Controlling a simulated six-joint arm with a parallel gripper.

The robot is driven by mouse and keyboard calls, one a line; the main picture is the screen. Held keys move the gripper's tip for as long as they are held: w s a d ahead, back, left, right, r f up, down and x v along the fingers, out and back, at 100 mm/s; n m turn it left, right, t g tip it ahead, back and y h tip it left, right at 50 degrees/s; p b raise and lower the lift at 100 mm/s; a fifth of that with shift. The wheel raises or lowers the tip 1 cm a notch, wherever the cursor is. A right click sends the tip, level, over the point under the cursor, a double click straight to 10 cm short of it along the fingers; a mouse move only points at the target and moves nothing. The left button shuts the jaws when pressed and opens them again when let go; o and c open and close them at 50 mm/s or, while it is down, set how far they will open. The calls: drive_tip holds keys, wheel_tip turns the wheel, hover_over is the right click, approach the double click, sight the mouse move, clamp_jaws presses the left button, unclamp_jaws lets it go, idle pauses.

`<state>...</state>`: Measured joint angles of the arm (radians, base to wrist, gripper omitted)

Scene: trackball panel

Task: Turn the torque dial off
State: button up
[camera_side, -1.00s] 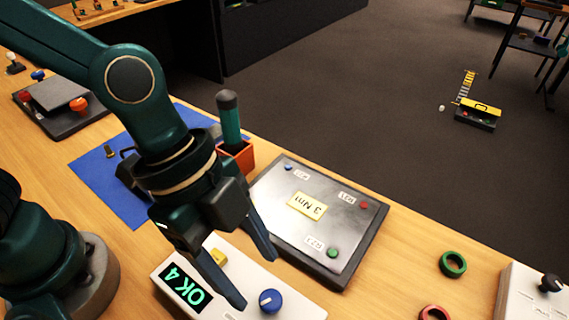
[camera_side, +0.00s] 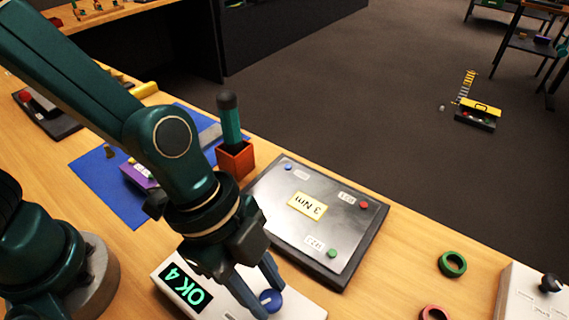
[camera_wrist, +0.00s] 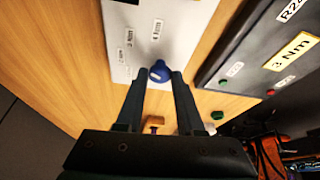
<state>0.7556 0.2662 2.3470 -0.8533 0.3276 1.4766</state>
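The blue torque dial (camera_side: 271,298) sits on the white panel box (camera_side: 316,311) with a lit green "OK 4" display (camera_side: 187,287). In the wrist view the dial (camera_wrist: 160,71) shows a pale pointer mark, with small printed labels beside it on the white box. My gripper (camera_side: 274,303) is low over the panel, its fingers partly open. In the wrist view the fingertips (camera_wrist: 159,74) stand on either side of the dial. I see slight gaps there, so contact is unclear. The fingers hide part of the dial in the side view.
A black-framed plate with a yellow "3 Nm" label (camera_side: 307,205) and coloured buttons lies close behind the panel. An orange holder (camera_side: 236,160) carries a green-handled tool. Green (camera_side: 452,263) and red (camera_side: 434,313) rings lie to the right, with bare wood around them.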

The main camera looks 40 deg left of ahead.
clamp_jaws()
drive_tip(key=shift+s+n+t, duration=0.2)
drive_tip(key=shift+n+t, duration=0.5)
drive_tip(key=shift+n, duration=1.6)
drive_tip(key=o, duration=1)
unclamp_jaws()
drive_tip(key=shift+r, duration=0.1)
drive_tip(key=shift+v, duration=2.45)
drive_tip(key=shift+s+d, duration=0.1)
